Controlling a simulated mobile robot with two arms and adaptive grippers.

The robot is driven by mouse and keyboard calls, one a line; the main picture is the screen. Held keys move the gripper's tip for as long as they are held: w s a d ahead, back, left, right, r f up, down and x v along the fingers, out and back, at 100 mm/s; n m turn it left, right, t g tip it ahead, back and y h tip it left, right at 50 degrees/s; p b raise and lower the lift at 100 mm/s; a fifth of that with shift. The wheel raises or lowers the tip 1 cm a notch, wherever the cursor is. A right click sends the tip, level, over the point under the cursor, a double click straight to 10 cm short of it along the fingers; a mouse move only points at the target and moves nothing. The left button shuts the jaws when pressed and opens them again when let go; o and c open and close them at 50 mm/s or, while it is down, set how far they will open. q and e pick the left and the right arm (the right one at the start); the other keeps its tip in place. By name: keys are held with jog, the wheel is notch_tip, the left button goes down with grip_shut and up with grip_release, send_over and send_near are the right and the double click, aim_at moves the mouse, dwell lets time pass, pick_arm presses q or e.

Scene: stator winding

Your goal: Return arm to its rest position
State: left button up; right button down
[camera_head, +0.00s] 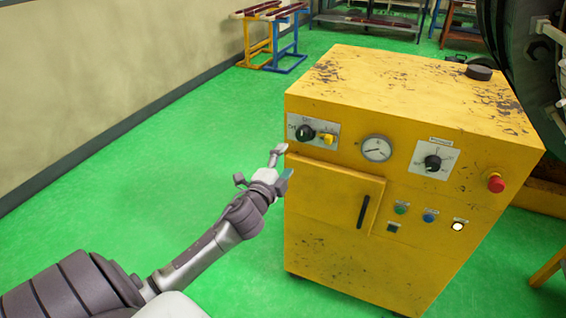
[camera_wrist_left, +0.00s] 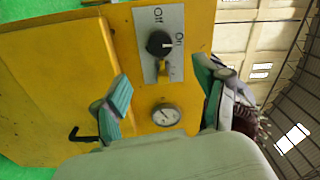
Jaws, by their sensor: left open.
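My left arm (camera_head: 190,262) reaches in from the lower left in the head view. My left gripper (camera_head: 283,161) is at its end, in front of the upper left of a yellow machine cabinet (camera_head: 400,82). The gripper is open and looks empty. In the left wrist view its two teal-padded fingers (camera_wrist_left: 162,103) are spread apart, with the cabinet's front between and behind them. A black rotary switch (camera_head: 305,133) with On and Off marks is just above and right of the gripper. That switch also shows in the left wrist view (camera_wrist_left: 159,43). My right gripper is not in view.
The cabinet front has a round gauge (camera_head: 376,148), a second knob (camera_head: 432,162), a red stop button (camera_head: 495,184) and a black door handle (camera_head: 363,211). A dark round machine (camera_head: 520,45) stands at the right. Green floor (camera_head: 130,190) left of the cabinet is clear.

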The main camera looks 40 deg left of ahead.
pick_arm(q)
jog(key=shift+s, duration=0.25)
dwell(0.3)
jog(key=s+f+n+g, duration=0.2)
jog(key=f+g, duration=0.1)
jog(key=f, duration=0.9)
jog(key=s+f+n+g, duration=0.1)
jog(key=s+f+g, duration=0.15)
jog(key=f, duration=0.95)
jog(key=s+d+f+n+g+h, duration=0.1)
jog(key=s+d+f+g, duration=0.1)
jog(key=s+f, duration=0.45)
jog(key=s+d+f+n+g+h, duration=0.15)
jog(key=s+f, duration=0.25)
jog(key=f, duration=0.6)
jog(key=s+d+f+n+g, duration=0.1)
jog(key=s+d+f, duration=0.3)
jog(key=s, duration=0.7)
jog(key=s+d+f+n+g+h, duration=0.1)
jog(key=s+d+f+g, duration=0.3)
jog(key=s+f, duration=0.4)
jog(key=s+d+f+n+g, duration=0.2)
jog(key=s+d+f, duration=0.3)
jog(key=s, duration=0.9)
jog(key=shift+f+n+g, duration=0.3)
jog(key=shift+f+n, duration=0.25)
jog(key=shift+f, duration=0.15)
